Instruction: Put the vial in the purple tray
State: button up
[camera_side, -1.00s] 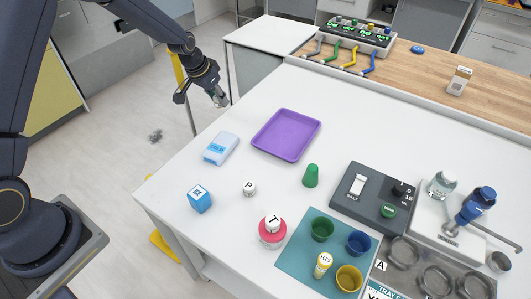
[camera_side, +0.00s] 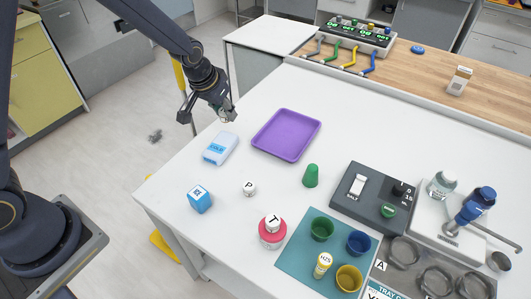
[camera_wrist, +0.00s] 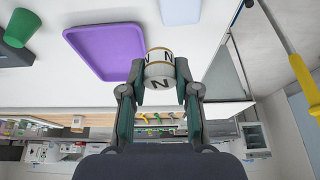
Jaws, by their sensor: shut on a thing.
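My gripper (camera_side: 223,114) is shut on a small white round vial (camera_wrist: 160,72) with a black letter N on its top and side and a tan band. In the wrist view the vial sits between the fingertips. In the side view it is small and mostly hidden by the fingers. The purple tray (camera_side: 287,135) lies flat and empty on the white table, to the right of my gripper. The tray also shows in the wrist view (camera_wrist: 105,48), beside the held vial. My gripper is in the air near the table's left edge, apart from the tray.
A pale blue cold pack (camera_side: 220,148) lies below my gripper. A blue cube (camera_side: 200,198), a white P piece (camera_side: 249,189) and a green cone (camera_side: 311,176) stand nearer the front. A yellow-capped bottle (camera_side: 322,265) stands on a teal mat (camera_side: 293,258). Table space behind the tray is clear.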

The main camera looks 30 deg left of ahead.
jog(key=d+m, duration=0.2)
jog(key=d, duration=0.6)
send_near(285, 139)
jog(key=shift+w+a+f+h, duration=0.15)
jog(key=shift+w+f+h, duration=0.15)
jog(key=shift+w+f, duration=0.95)
jog(key=shift+f, duration=1.6)
jog(key=o, duration=0.9)
jog(key=shift+f, duration=0.15)
jog(key=shift+o, duration=0.2)
